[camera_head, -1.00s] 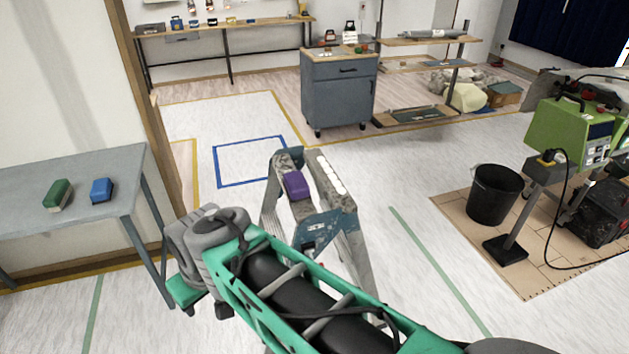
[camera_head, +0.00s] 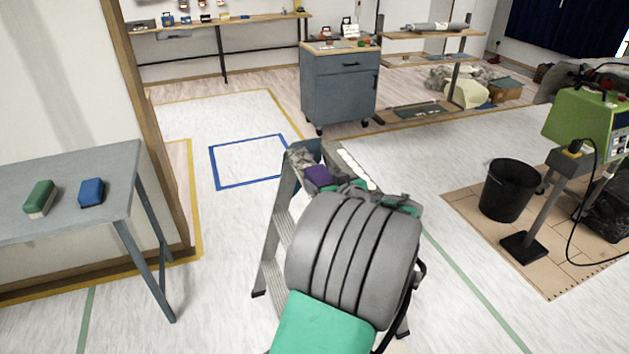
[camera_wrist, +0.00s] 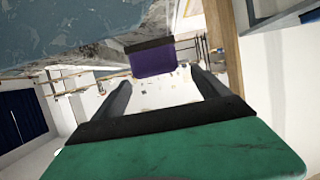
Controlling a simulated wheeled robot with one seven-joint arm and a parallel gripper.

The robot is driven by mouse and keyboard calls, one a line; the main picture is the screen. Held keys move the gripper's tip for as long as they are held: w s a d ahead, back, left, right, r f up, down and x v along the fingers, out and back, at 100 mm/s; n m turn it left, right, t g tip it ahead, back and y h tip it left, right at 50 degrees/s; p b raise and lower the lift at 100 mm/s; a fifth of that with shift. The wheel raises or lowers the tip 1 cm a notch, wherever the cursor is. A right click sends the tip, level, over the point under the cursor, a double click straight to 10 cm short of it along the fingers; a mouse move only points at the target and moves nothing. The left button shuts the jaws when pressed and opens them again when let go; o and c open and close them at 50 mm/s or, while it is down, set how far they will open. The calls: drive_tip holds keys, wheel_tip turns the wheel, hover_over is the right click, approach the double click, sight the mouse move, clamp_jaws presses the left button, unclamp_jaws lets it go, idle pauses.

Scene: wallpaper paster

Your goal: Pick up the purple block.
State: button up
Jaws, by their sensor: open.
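The purple block (camera_head: 317,176) sits on top of the grey, paint-stained stepladder (camera_head: 270,250). My grey and green arm covers part of the ladder and of the block's right side in the head view. In the wrist view the block (camera_wrist: 152,62) shows a purple face and a dark strip, ahead of my gripper (camera_wrist: 162,76). The two dark fingers are apart, with the block lined up near the gap between them. I cannot tell if they touch it. The ladder's top (camera_wrist: 60,35) fills the upper left there.
A grey table (camera_head: 100,215) at left bears a green block (camera_head: 39,197) and a blue block (camera_head: 91,192). A grey cabinet (camera_head: 340,90) stands behind the ladder. A black bucket (camera_head: 508,190) and a green machine (camera_head: 585,125) are at right. Floor between is clear.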

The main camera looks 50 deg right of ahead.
sight(324, 179)
drive_tip(key=x, duration=0.6)
drive_tip(key=shift+s+d+f, duration=0.1)
drive_tip(key=shift+s+f, duration=0.05)
drive_tip(key=shift+f, duration=0.15)
drive_tip(key=c, duration=1.5)
drive_tip(key=shift+c, duration=0.4)
drive_tip(key=shift+r, duration=0.15)
